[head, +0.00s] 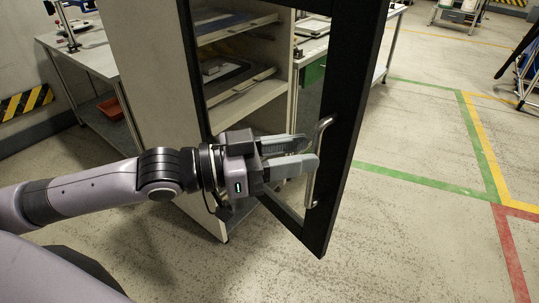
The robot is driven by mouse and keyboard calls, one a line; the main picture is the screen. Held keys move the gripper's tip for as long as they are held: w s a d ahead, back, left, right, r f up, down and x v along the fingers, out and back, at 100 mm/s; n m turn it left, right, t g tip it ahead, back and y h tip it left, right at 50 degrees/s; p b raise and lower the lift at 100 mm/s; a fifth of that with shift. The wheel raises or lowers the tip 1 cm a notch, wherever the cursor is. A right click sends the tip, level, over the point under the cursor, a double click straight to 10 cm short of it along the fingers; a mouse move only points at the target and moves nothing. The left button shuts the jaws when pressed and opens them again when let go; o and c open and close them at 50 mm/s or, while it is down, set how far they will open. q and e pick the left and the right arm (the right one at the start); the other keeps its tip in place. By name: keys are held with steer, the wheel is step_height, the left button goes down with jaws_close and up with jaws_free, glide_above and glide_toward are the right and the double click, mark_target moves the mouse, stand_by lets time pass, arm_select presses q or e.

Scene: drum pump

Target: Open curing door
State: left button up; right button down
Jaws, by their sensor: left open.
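The curing door (344,128) is a dark-framed door with a see-through middle, and it stands ajar from the pale curing cabinet (150,75). Its silver bar handle (314,165) is upright on the door's free side. My left gripper (303,156) comes in from the left with its grey fingers open and pointing at the handle. The fingertips are at the handle's left side; I cannot tell whether they touch it. My right gripper is not in view.
Inside the cabinet, shelves (250,97) hold flat trays. A workbench (93,60) stands to the left of the cabinet, with a red bin (110,107) beneath. Another table is behind the door.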

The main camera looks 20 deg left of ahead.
arm_select(q)
steer(key=shift+b+v, duration=0.6)
steer(key=shift+v, duration=2.2)
step_height(320, 180, down, 18)
steer(key=w+n+t+y, duration=0.2)
steer(key=n+t+y, duration=0.1)
steer(key=n+y, duration=0.25)
steer(key=s+a+f+n+g+y, duration=0.1)
steer(key=s+a+f+y, duration=0.1)
steer(key=s+f, duration=0.3)
steer(key=s+a+f+n+g+y, duration=0.2)
steer(key=s+f+y, duration=0.3)
steer(key=f, duration=0.9)
steer(key=shift+s, duration=0.6)
